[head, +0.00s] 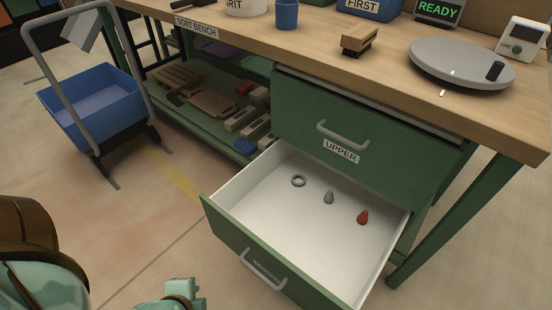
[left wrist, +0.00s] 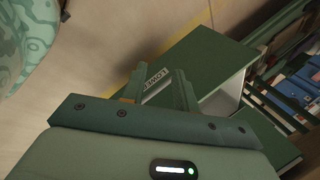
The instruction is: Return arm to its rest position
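My left gripper (left wrist: 158,84) shows in the left wrist view with its two fingers apart and nothing between them. Behind the gap is the green front of the lower drawer (left wrist: 196,62), with part of its label visible. I cannot tell the exact distance between fingers and drawer. In the head view, parts of my left arm show at the bottom left, below and left of the open lower drawer (head: 225,230). The drawer's front handle (head: 262,272) appears free. My right gripper is in neither view.
A grey ring (head: 298,181), a grey piece (head: 328,197) and a red piece (head: 363,217) lie in the open drawer. The upper drawer (head: 370,125) is shut. A blue cart (head: 92,105) stands at the left. Floor between cart and drawer is clear.

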